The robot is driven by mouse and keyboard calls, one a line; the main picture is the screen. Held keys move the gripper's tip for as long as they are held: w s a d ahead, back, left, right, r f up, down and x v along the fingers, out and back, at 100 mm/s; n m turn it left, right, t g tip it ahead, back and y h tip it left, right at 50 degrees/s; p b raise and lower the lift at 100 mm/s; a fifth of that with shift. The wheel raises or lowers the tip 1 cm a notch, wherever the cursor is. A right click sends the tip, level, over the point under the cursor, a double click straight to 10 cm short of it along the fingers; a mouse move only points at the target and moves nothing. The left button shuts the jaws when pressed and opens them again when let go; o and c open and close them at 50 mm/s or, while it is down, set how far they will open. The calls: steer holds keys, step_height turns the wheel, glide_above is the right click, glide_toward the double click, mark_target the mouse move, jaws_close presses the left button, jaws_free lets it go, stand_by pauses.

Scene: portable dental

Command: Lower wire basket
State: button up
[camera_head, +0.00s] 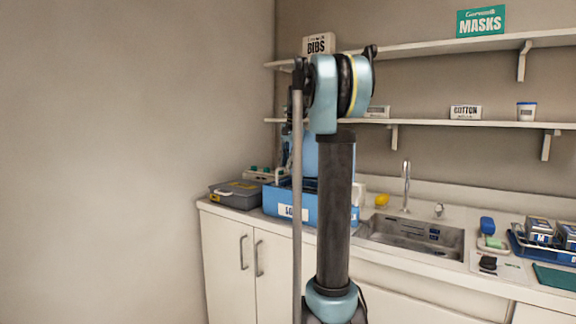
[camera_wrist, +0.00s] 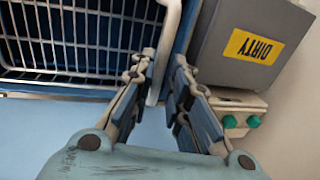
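The wire basket (camera_wrist: 80,42), a white-grey grid with a thick pale rim, fills the upper left of the wrist view, with dark blue beneath its wires. My gripper (camera_wrist: 166,66) has its two fingers apart at the basket's right side. The pale rim runs down between them, close to the left finger; a gap shows toward the right finger. I cannot tell firm contact. In the head view my arm hides the gripper and most of the basket area. A blue tub (camera_head: 277,203) with a white label stands on the counter behind my arm.
A grey box (camera_wrist: 243,42) labelled DIRTY stands close to the right of my gripper. A white unit with green knobs (camera_wrist: 241,112) is beside it. In the head view, a sink (camera_head: 415,235) lies right of the tub, and shelves (camera_head: 440,123) hang above the counter.

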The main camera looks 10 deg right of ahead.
mark_target(288, 180)
jaws_close()
step_height(288, 180, down, 8)
steer(key=shift+r, duration=0.15)
steer(key=o, duration=0.6)
jaws_free()
steer(key=shift+o, duration=0.2)
step_height(288, 180, up, 12)
steer(key=s+d, duration=0.1)
steer(key=shift+s+d, duration=0.25)
steer(key=shift+d, duration=0.05)
steer(key=shift+f, duration=0.2)
